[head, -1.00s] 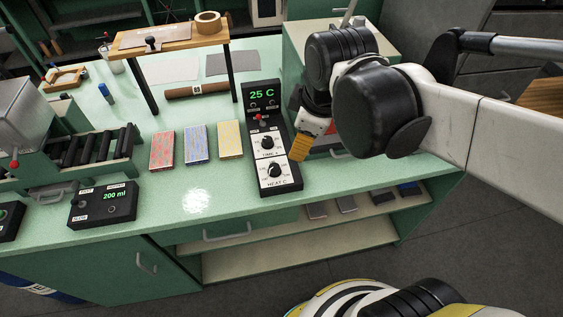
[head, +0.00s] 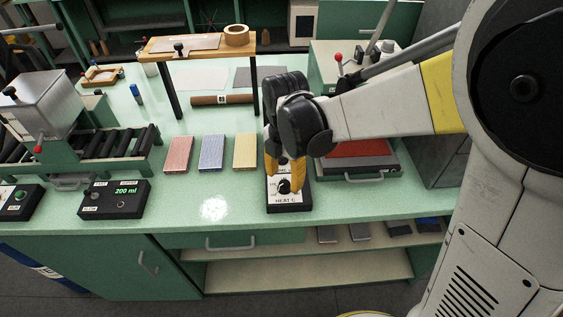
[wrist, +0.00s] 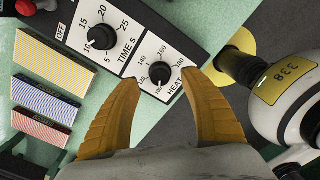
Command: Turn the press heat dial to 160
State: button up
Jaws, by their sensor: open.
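The black heat dial (wrist: 160,74) sits on the white panel of the press control box, inside a scale of 100 to 180. Its pointer is too small to read surely. In the head view the heat dial (head: 285,186) shows at the near end of the control box (head: 288,206). My gripper (wrist: 170,77) is open, with one orange finger on each side of the heat dial. In the head view my gripper (head: 285,173) points down over the dial. I cannot tell whether the fingers touch it. The temperature display is hidden behind my arm.
The time dial (wrist: 102,37) is close beside the heat dial. Red, blue and yellow blocks (head: 245,153) lie left of the control box. The press (head: 358,160) stands to the right. A 200 ml control box (head: 113,200) is further left, with clear bench between.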

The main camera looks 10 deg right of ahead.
jog(key=shift+f+b, duration=0.35)
jog(key=shift+f, duration=1.05)
grip_shut()
